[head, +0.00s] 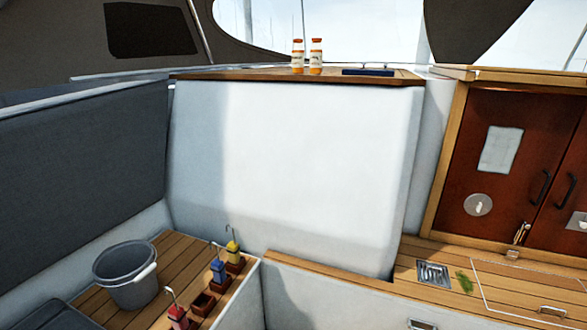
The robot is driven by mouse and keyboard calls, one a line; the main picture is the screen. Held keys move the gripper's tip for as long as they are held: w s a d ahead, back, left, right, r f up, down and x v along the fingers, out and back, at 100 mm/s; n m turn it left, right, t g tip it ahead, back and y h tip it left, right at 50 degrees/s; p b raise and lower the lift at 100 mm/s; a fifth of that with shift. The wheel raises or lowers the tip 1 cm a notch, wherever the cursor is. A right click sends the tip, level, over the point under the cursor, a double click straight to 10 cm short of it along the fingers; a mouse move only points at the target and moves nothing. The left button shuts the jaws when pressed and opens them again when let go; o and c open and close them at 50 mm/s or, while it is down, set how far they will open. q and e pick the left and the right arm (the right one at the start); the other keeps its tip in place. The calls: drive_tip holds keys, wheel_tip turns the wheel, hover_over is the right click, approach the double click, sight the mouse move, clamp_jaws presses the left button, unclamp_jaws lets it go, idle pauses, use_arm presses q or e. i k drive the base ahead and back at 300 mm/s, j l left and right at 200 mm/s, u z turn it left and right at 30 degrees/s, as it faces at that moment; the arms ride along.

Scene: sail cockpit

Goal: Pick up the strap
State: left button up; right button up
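No object shows clearly as a strap. Three small bundles with thin metal hooks stand on the slatted wooden bench at lower left: a red one (178,317), a blue one (218,270) and a yellow one (233,249). They may be rolled straps, but they are too small to tell. They sit in a row of small brown wooden holders, and the holder (203,304) between red and blue looks empty. A dark blue flat item (368,72) lies on the high wooden ledge; I cannot tell what it is. Neither of my grippers is in view.
A grey bucket (126,277) stands on the bench left of the holders. Two orange-and-white bottles (316,57) stand on the ledge (240,77) above a white wall. At right are red-brown doors (500,165), a metal grate (433,273) and a green scrap (464,281).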

sight(218, 267)
drive_tip(key=z, duration=1.65)
drive_tip(key=u, duration=2.4)
drive_tip(key=i+l+u, duration=0.15)
drive_tip(key=l, duration=0.2)
drive_tip(key=i+l+u, duration=0.2)
drive_tip(key=l, duration=0.15)
drive_tip(key=i+l+u, duration=0.15)
drive_tip(key=l, duration=0.25)
drive_tip(key=i+l+u, duration=0.2)
drive_tip(key=l, duration=0.2)
drive_tip(key=l+u, duration=0.15)
drive_tip(key=l, duration=0.25)
drive_tip(key=i, duration=0.05)
